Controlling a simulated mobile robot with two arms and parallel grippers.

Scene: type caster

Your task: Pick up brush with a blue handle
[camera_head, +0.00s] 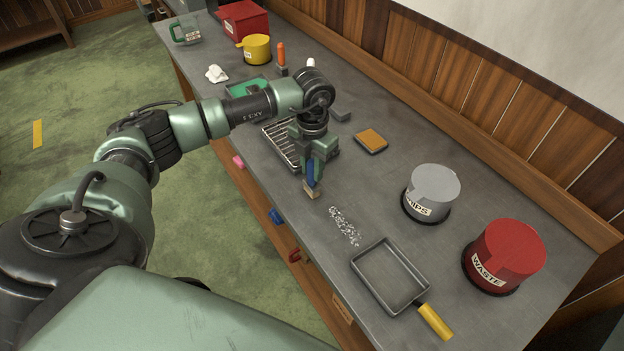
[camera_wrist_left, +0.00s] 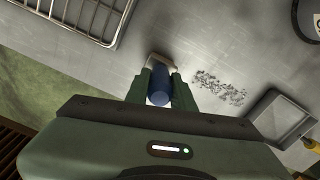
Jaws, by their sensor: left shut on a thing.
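The brush with a blue handle (camera_head: 310,176) is held by my left gripper (camera_head: 311,163), over the bench near its front edge. The bristle end (camera_wrist_left: 160,61) shows beyond the fingertips. My right gripper is not in view.
Metal chips (camera_head: 344,226) lie beside the brush, near a dustpan (camera_head: 354,263) with a yellow handle. A wire rack (camera_head: 278,143) lies behind the gripper. A grey chips bin (camera_head: 433,191) and red waste bin (camera_head: 507,254) stand at right.

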